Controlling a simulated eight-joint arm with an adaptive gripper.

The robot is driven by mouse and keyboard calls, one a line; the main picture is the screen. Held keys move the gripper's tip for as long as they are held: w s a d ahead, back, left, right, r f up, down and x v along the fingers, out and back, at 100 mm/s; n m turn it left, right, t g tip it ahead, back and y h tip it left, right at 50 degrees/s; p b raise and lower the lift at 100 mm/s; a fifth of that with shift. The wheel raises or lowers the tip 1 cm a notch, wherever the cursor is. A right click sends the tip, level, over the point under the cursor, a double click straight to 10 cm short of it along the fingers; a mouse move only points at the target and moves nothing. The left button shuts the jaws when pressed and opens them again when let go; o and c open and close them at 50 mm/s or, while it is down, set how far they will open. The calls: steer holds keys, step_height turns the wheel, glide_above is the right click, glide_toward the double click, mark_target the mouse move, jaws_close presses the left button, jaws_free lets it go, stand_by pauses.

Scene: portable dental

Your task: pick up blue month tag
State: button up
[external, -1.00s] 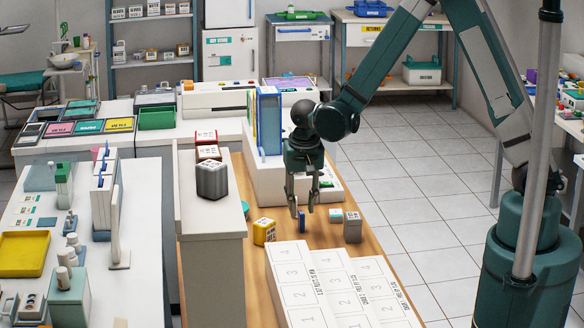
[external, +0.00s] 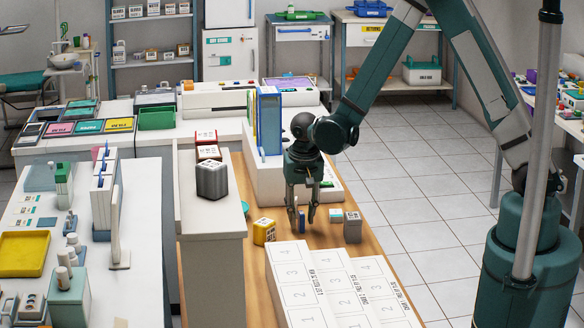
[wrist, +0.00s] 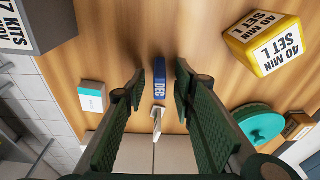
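The blue month tag (wrist: 160,88) stands on the wooden table and reads DEC. A small pale piece shows just below it in the wrist view. It also shows as a narrow blue strip (external: 302,219) in the external view, partly hidden by a finger. My gripper (wrist: 160,76) points down over it and is open. One finger is on each side of the tag, with a gap on both sides in the wrist view. The fingertips (external: 301,226) are low, near the tabletop.
A yellow box (external: 264,231) stands left of my gripper, a grey box (external: 352,227) right. A teal-and-white block (external: 336,215) is close to the right. A round teal item (wrist: 262,126) lies nearby. White numbered panels (external: 300,281) are in front.

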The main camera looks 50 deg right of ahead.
mark_target(301, 213)
jaws_close()
steer(key=shift+r, duration=0.15)
steer(key=shift+r+p, duration=0.35)
steer(key=shift+r, duration=4.5)
